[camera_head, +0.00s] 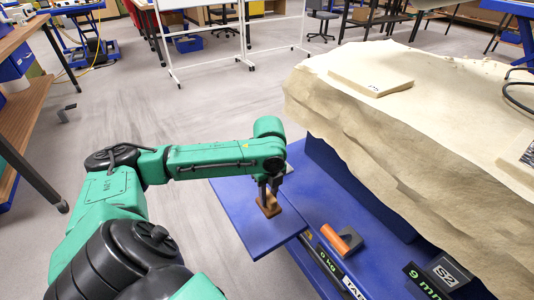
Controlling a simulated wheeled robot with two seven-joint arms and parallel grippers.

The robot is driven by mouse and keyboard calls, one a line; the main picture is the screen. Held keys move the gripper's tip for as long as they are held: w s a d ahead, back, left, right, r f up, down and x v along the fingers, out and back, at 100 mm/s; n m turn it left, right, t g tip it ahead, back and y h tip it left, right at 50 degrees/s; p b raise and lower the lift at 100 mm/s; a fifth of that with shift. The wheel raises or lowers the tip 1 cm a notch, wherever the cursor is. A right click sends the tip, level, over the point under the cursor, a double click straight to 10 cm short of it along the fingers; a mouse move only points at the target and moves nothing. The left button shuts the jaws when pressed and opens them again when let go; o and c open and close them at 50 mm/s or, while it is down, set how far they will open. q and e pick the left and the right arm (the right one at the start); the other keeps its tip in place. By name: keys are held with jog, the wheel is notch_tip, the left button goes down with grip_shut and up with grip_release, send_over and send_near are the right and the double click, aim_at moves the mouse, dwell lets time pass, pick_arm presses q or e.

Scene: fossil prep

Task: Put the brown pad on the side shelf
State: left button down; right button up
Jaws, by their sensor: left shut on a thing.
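The brown pad (269,207) is a small tan-brown block at the blue side shelf (248,226), in the middle of the head view. My left gripper (267,192) points down over it and is shut on its upper part. The pad's lower end appears at the shelf surface; I cannot tell whether it bears on it. The gripper's fingers are small and partly dark here. My right gripper is not in view.
A large pale rock block (400,130) stands on the blue table to the right, with a flat slab (371,80) on top. An orange-handled tool (341,240) lies near the shelf's right side. The shelf's front part is bare.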

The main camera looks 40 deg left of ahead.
aim_at(268, 195)
pick_arm(q)
notch_tip(268, 195, down, 8)
jog(key=shift+r+b, duration=0.2)
jog(key=shift+b, duration=0.5)
jog(key=c, duration=0.7)
grip_release()
jog(key=shift+f, duration=0.1)
jog(key=shift+o, duration=0.2)
notch_tip(268, 195, up, 12)
jog(key=p, duration=0.2)
jog(key=shift+r+p, duration=0.2)
jog(key=shift+p, duration=0.2)
